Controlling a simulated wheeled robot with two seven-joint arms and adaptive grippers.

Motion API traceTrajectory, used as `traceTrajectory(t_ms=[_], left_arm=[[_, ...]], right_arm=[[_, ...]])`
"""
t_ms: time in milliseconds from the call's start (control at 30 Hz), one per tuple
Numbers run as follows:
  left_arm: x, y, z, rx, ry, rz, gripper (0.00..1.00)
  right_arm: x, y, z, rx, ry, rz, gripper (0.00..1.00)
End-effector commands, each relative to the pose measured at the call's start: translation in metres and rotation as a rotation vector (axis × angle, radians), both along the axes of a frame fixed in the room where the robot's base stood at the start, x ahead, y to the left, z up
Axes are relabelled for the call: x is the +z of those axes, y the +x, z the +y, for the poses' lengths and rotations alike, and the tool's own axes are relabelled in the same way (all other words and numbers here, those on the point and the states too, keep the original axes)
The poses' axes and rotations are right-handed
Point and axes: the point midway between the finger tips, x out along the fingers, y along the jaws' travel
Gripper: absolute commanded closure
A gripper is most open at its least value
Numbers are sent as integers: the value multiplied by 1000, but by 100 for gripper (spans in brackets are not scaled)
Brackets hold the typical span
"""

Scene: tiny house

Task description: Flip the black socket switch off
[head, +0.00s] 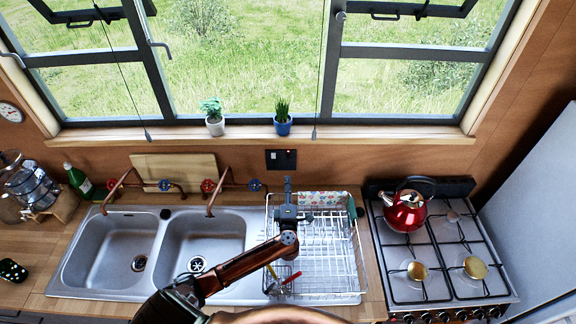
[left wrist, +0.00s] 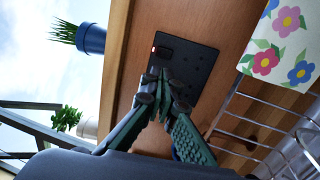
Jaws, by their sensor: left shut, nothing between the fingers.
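The black socket (head: 281,159) is a flat plate on the wooden wall below the window, above the dish rack. In the left wrist view the socket plate (left wrist: 196,72) shows a small red light and a dark raised switch (left wrist: 164,53) at its upper left end. My left gripper (head: 287,181) is shut and empty, just in front of and below the socket. In the left wrist view its fingertips (left wrist: 160,74) are together over the plate's near edge, close to the switch. I cannot tell whether they touch the plate. My right gripper is in neither view.
The wire dish rack (head: 345,262) stands under my left arm, with a flowered cloth (head: 318,198) at its back. Copper taps and the double sink (head: 108,250) are to the left. A stove with a red kettle (head: 405,212) is to the right. Potted plants (head: 282,124) stand on the sill.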

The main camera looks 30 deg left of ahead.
Motion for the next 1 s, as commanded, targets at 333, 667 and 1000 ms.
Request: traceTrajectory(t_ms=[333,667,1000], left_arm=[[11,42,25,0,3,-2,100],[16,79,48,-1,2,0,100],[16,83,51,-1,0,0,100]], right_arm=[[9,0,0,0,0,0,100],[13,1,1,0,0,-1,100],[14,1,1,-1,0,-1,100]])
